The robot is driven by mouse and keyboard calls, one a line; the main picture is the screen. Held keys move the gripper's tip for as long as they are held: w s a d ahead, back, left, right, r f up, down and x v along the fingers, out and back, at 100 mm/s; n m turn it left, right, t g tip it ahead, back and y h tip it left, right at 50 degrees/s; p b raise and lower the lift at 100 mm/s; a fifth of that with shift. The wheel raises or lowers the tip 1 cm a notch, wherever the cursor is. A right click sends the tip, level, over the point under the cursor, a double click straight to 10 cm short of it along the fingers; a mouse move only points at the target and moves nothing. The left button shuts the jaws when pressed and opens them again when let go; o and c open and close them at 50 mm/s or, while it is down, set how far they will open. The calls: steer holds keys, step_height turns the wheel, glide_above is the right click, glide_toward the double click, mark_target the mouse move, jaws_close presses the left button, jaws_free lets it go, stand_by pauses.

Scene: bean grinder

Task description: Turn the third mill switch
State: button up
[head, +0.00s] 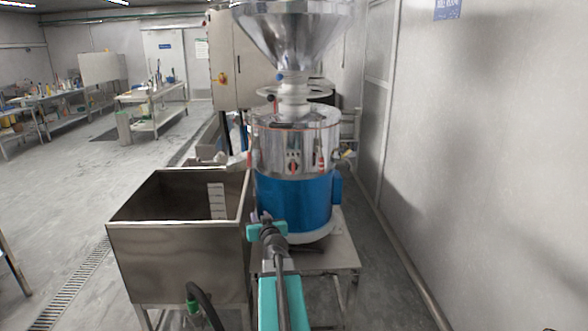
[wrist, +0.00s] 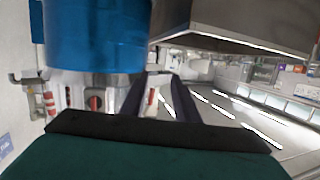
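The mill (head: 292,190) has a blue lower body, a steel upper drum and a funnel hopper. A small switch panel (head: 292,158) is on the front of the steel drum, with a red switch (head: 293,168) low on it. In the wrist view the picture is turned over, and a red switch (wrist: 95,101) shows below the blue body (wrist: 95,35). I cannot tell the switches apart by order. My gripper (head: 262,217) is in front of the blue body, lower than the panel. Its two dark fingers (wrist: 157,85) are apart, with nothing held between them.
A steel tank (head: 180,260) with a hose (head: 205,300) stands left of the mill. The mill rests on a low steel stand (head: 340,250). A plain wall (head: 480,150) is on the right. A red-and-white fitting (head: 321,161) is right of the panel.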

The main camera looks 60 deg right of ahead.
mark_target(293, 167)
steer(key=s+d+r+m+g+h, duration=0.1)
steer(key=s+d+r+h, duration=0.3)
steer(key=s+d+r, duration=0.5)
step_height(293, 167, up, 3)
steer(key=shift+s+r+m+h+p, duration=0.1)
steer(key=shift+s+m+h+p, duration=0.25)
steer(key=shift+m, duration=0.35)
steer(key=shift+w+d, duration=0.1)
steer(key=shift+f+p+x, duration=0.2)
steer(key=shift+p+x, duration=0.45)
steer(key=shift+x, duration=6.15)
steer(key=shift+f, duration=0.1)
steer(key=shift+c, duration=0.4)
jaws_close()
